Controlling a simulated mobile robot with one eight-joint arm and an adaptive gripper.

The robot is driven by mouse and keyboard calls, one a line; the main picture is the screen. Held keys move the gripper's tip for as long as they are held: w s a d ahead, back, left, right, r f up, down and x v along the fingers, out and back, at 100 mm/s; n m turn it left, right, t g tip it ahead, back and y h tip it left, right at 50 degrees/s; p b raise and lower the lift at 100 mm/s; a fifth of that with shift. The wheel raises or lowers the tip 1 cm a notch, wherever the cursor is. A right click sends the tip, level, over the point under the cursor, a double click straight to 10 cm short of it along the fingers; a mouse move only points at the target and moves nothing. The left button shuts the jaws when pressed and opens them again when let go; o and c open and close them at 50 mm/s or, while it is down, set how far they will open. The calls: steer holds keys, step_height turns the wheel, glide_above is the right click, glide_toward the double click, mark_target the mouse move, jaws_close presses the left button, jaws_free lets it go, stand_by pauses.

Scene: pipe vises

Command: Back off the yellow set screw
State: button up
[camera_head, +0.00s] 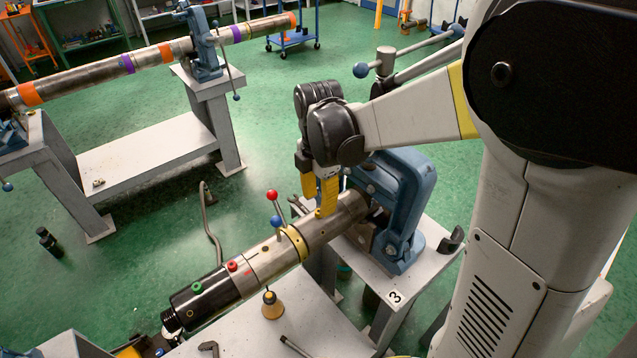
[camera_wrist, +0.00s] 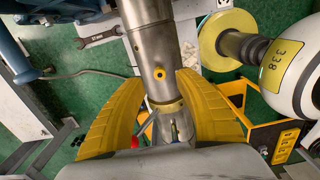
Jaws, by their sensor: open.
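A yellow-ringed set screw with a dark centre (camera_wrist: 158,73) sits on the metal pipe (camera_wrist: 152,45) in the wrist view. I cannot make it out in the head view. My gripper (camera_wrist: 162,84) is open, with one yellow finger on each side of the pipe and the screw between and slightly beyond the tips. In the head view my gripper (camera_head: 319,200) points down at the pipe (camera_head: 273,262), close to the blue vise (camera_head: 405,205). Whether the fingers touch the pipe is unclear. A yellow collar (camera_head: 294,243) circles the pipe; it also shows in the wrist view (camera_wrist: 165,107).
Red-knobbed (camera_head: 271,195) and blue-knobbed (camera_head: 276,221) levers rise near the collar. A red screw (camera_head: 232,266) and a green screw (camera_head: 197,287) sit toward the pipe's black end. A wrench (camera_wrist: 100,37) lies beside the pipe. Another vise bench (camera_head: 155,145) stands at left, with green floor between.

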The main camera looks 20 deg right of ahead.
mark_target(319, 211)
step_height(319, 211, up, 8)
steer(key=shift+r, duration=0.1)
stand_by(0.4)
